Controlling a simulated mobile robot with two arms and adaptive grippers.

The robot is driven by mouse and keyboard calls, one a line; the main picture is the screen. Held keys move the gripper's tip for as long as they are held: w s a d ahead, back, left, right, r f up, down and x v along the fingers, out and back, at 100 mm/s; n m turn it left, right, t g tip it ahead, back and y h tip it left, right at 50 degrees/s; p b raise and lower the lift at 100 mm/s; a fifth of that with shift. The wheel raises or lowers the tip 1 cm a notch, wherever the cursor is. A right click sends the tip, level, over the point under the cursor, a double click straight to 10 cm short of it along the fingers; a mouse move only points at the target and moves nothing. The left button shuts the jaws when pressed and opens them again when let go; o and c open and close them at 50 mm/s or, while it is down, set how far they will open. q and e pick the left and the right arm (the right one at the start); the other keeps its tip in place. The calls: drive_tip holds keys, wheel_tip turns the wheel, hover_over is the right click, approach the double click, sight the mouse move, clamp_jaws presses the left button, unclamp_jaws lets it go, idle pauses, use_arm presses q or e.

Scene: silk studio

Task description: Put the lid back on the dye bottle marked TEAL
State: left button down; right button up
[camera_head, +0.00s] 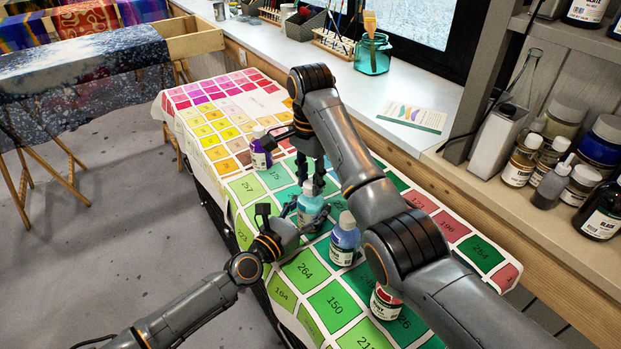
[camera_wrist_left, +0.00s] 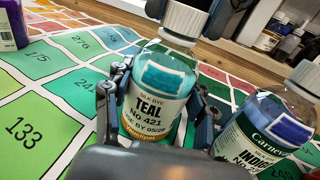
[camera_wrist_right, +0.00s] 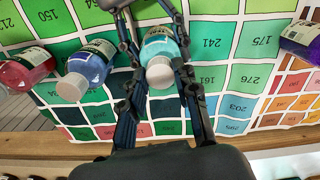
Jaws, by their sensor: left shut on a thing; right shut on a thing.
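The teal bottle (camera_head: 309,209) stands upright on the colour-chart cloth; its TEAL label reads clearly in the left wrist view (camera_wrist_left: 152,108). My left gripper (camera_head: 293,209) is shut around the bottle's body from the near left. The white lid (camera_wrist_left: 186,19) sits at the top of the bottle, in line with its neck. My right gripper (camera_head: 312,180) comes from above and is shut on the lid, which also shows between its fingers in the right wrist view (camera_wrist_right: 160,73). Whether the lid is fully seated cannot be told.
A blue indigo bottle (camera_head: 345,240) with a white lid stands close to the right of the teal bottle. A purple bottle (camera_head: 261,154) stands behind, and a red one (camera_head: 386,302) in front, partly hidden by my right arm. The windowsill and shelf (camera_head: 560,215) run along the right.

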use_arm(q)
drive_tip(key=shift+f, duration=0.1)
use_arm(e)
drive_tip(key=m, duration=0.6)
drive_tip(key=shift+m, duration=0.4)
drive_tip(key=o, duration=0.7)
drive_tip(key=shift+c, duration=0.2)
drive_tip(key=shift+c, duration=0.4)
drive_tip(key=shift+r, duration=0.1)
